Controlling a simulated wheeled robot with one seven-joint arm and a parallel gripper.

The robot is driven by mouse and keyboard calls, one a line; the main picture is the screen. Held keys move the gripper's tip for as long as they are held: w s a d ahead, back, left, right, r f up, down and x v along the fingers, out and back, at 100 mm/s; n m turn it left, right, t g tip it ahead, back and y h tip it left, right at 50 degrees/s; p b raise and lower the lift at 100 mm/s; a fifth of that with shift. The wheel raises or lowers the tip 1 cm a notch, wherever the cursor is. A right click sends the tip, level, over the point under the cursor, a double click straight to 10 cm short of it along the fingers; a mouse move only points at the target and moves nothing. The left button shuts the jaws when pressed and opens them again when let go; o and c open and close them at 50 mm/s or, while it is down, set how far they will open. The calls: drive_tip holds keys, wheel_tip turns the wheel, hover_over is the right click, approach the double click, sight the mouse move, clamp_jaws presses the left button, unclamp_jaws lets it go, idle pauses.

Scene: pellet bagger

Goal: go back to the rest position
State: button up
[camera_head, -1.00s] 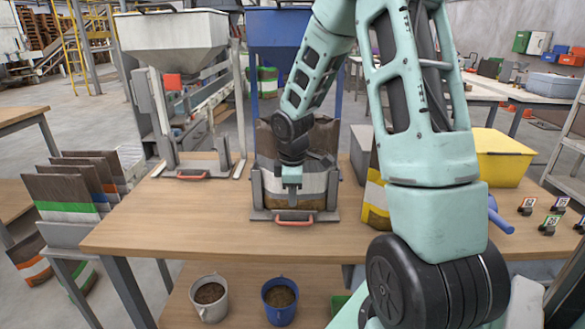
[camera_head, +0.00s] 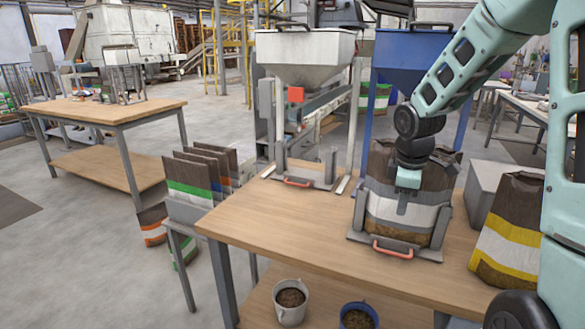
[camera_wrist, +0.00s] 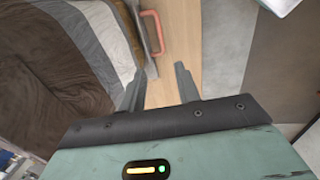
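My gripper (camera_head: 404,203) hangs in front of a filled bag (camera_head: 400,222) with brown, white and pellet-coloured bands. In the wrist view my gripper (camera_wrist: 159,70) has its two fingers apart with nothing between them but a view of the table. The bag (camera_wrist: 85,45) is beside the left finger in that view. The bag stands upright in a grey holder (camera_head: 428,254) with an orange handle (camera_head: 392,249), below the blue hopper (camera_head: 411,52). I cannot tell whether a finger touches the bag.
A yellow-banded bag (camera_head: 510,235) stands right of the holder on the wooden table (camera_head: 300,245). A white hopper (camera_head: 304,55) with an empty holder (camera_head: 312,180) is to the left. Several bags (camera_head: 200,175) stand in a side rack. Pails (camera_head: 291,302) sit on the lower shelf.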

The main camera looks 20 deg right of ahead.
drive_tip(key=s+a+r+y, duration=0.1)
drive_tip(key=s+a, duration=0.1)
drive_tip(key=a, duration=0.9)
drive_tip(key=s+a, duration=0.2)
drive_tip(key=a, duration=1)
drive_tip(key=s+a+g+y, duration=0.1)
drive_tip(key=s+a, duration=1.2)
drive_tip(key=s, duration=0.3)
drive_tip(key=shift+s+r+m, duration=0.2)
drive_tip(key=shift+r+m, duration=0.1)
drive_tip(key=shift+w+d, duration=0.1)
drive_tip(key=shift+d, duration=0.05)
